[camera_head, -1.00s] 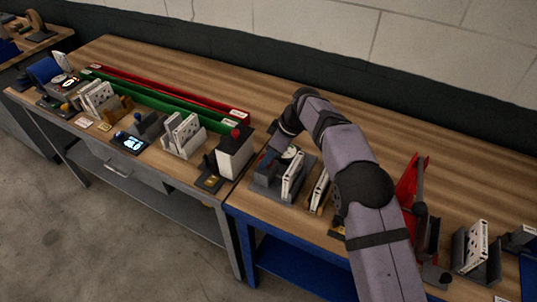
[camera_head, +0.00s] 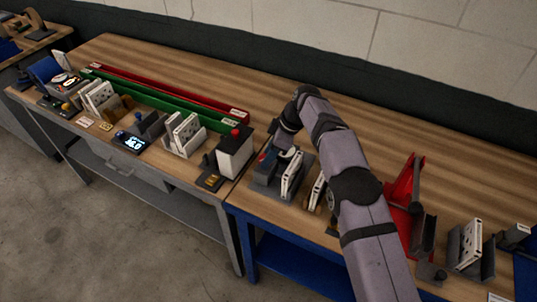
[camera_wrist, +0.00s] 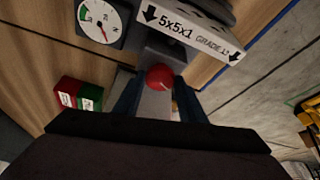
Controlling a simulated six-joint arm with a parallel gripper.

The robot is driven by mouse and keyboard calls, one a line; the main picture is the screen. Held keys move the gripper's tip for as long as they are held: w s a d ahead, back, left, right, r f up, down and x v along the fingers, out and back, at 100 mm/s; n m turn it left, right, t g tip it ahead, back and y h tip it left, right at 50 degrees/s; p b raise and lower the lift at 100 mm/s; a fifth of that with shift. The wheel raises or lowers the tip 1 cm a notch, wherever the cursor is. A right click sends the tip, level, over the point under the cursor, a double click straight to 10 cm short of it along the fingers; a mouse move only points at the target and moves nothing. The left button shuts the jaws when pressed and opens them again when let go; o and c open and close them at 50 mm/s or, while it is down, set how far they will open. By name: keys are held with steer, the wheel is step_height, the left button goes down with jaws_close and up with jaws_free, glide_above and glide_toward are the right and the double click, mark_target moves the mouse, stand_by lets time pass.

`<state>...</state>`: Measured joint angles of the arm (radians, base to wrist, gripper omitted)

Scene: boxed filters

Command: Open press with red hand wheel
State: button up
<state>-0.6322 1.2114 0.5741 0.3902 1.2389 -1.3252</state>
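The press (camera_head: 266,186) stands on the near left part of the right-hand bench, a grey fixture with a white boxed filter (camera_head: 292,173) upright in it. In the wrist view the filter (camera_wrist: 190,32) reads "5x5x1", beside a round dial gauge (camera_wrist: 101,23). A round red part (camera_wrist: 160,77), which looks like the hand wheel, sits on the grey body below the filter. My gripper (camera_wrist: 158,97) is open, with its two dark blue fingers on either side of the red part. I cannot tell whether they touch it. In the head view my wrist partly hides the press.
A red bracket (camera_head: 404,186) and another filter holder (camera_head: 466,247) stand to the right. A white block with a red button (camera_head: 235,150) is close on the left. Red (camera_head: 170,90) and green (camera_head: 160,103) rails lie on the left bench. The bench behind my arm is clear.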

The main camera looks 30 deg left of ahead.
steer(key=o, duration=0.4)
steer(key=b+v, duration=0.2)
steer(key=v, duration=0.5)
steer(key=shift+r, duration=0.15)
